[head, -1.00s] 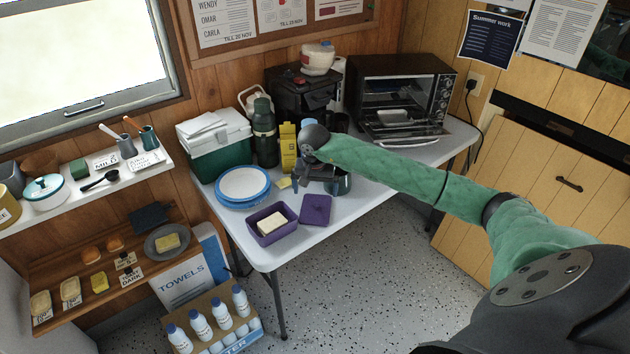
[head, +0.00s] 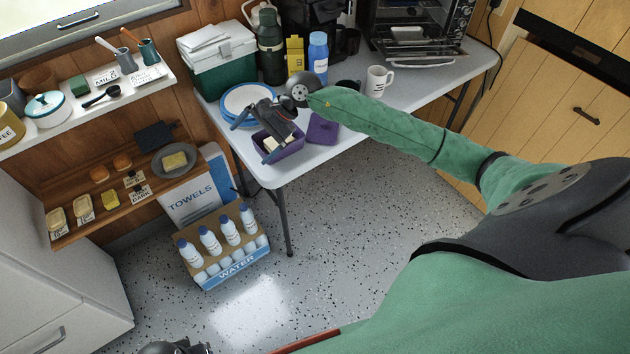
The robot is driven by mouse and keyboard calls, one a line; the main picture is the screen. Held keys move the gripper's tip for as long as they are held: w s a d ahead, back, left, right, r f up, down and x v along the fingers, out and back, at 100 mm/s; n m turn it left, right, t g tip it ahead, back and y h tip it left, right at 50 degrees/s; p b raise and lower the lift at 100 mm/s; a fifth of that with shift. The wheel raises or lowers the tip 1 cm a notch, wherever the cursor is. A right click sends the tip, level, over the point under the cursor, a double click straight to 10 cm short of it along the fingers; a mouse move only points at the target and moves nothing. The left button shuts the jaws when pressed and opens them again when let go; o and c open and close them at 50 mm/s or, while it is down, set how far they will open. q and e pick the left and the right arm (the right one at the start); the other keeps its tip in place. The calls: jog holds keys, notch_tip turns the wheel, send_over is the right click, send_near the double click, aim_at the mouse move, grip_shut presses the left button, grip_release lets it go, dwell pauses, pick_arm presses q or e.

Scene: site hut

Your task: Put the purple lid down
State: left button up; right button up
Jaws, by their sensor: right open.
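The purple lid (head: 322,130) lies flat on the white table (head: 345,147), just right of the purple tub (head: 291,150). The tub is open, with a pale block (head: 271,144) inside, partly hidden by my right gripper. My right gripper (head: 252,142) is open and empty, over the tub and the near edge of the blue-rimmed plates (head: 246,97). It is apart from the lid. Whether its fingers touch the tub or block I cannot tell. My left gripper's fingers do not show.
Behind stand a green cool box (head: 222,72), a dark flask (head: 270,47), a yellow carton (head: 295,55), a blue bottle (head: 318,55) and a white mug (head: 379,81). A water bottle crate (head: 226,262) stands on the floor in front. The table right of the lid has free room.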

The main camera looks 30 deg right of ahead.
jog(key=s+a+r+m+t+y, duration=0.1)
jog(key=a+r+m+t+y, duration=0.35)
jog(key=m, duration=0.55)
jog(key=s+a+r+m+t+y, duration=0.2)
jog(key=a+r+m+t, duration=0.25)
jog(key=m+t, duration=0.45)
jog(key=s+d+f+m+g+h, duration=0.1)
jog(key=s+d+f+m+h, duration=0.6)
jog(key=m, duration=0.8)
jog(key=s+d+f+m+g+h, duration=0.25)
jog(key=f+m+h, duration=0.8)
jog(key=m, duration=0.55)
jog(key=s+a+f+m+g+y, duration=0.1)
jog(key=s+f+m+g, duration=0.3)
jog(key=s, duration=0.8)
jog(key=s+a+f+m+g+y, duration=0.2)
jog(key=s+f+g, duration=0.5)
jog(key=s, duration=0.5)
jog(key=shift+a+f+m, duration=0.35)
jog(key=shift+a+m, duration=0.25)
jog(key=shift+m, duration=0.6)
